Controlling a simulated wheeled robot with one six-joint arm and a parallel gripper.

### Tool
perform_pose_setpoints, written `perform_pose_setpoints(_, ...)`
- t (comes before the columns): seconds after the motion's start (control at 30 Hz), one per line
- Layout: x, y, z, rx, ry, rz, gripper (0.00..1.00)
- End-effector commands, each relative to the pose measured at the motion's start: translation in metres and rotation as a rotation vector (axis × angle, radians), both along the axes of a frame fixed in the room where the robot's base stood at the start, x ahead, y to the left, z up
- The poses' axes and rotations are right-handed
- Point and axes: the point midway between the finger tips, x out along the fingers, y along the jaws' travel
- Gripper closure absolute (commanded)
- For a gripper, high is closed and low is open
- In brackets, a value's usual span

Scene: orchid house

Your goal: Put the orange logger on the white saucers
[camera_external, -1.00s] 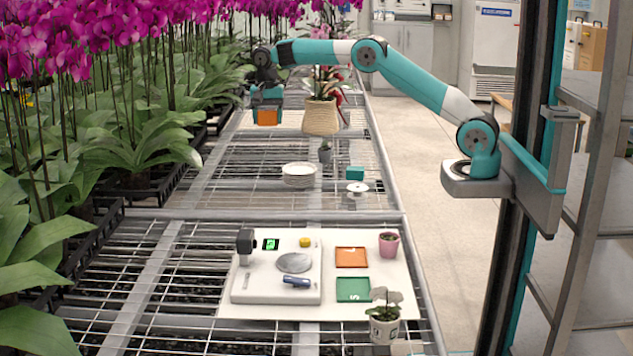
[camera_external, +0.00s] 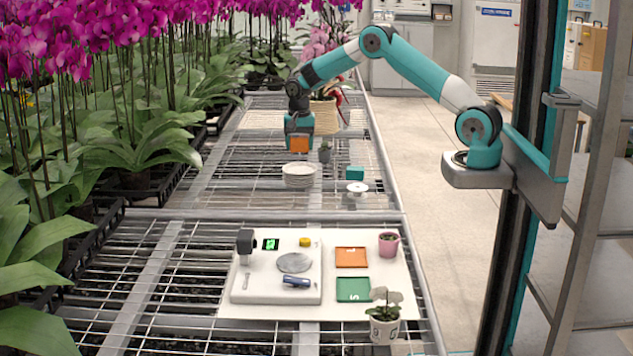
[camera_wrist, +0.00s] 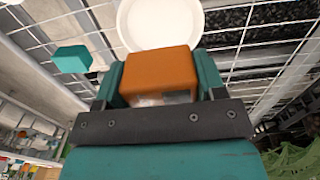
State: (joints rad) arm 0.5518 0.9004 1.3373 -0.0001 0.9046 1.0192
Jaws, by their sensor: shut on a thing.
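My gripper (camera_external: 299,149) is shut on the orange logger (camera_external: 299,144) and holds it above the mesh bench. The stack of white saucers (camera_external: 299,176) stands on the bench just below the logger in the external view. In the wrist view the orange logger (camera_wrist: 160,72) sits between the teal fingers of my gripper (camera_wrist: 160,82). The white saucers (camera_wrist: 158,22) show just beyond it as a round plate, and the logger covers their lower edge. The logger appears apart from the saucers, with a small gap.
A teal block (camera_external: 355,173) and a small white stand (camera_external: 357,188) are right of the saucers. A white board (camera_external: 225,300) with a scale and trays lies in front. Tall orchids line the left.

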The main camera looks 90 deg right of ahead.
Motion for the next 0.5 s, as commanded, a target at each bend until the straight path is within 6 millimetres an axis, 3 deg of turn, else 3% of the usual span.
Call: perform_pose_setpoints(0.5, 0.0, 0.0, -0.056, 0.0, 0.0, 0.0, 0.61)
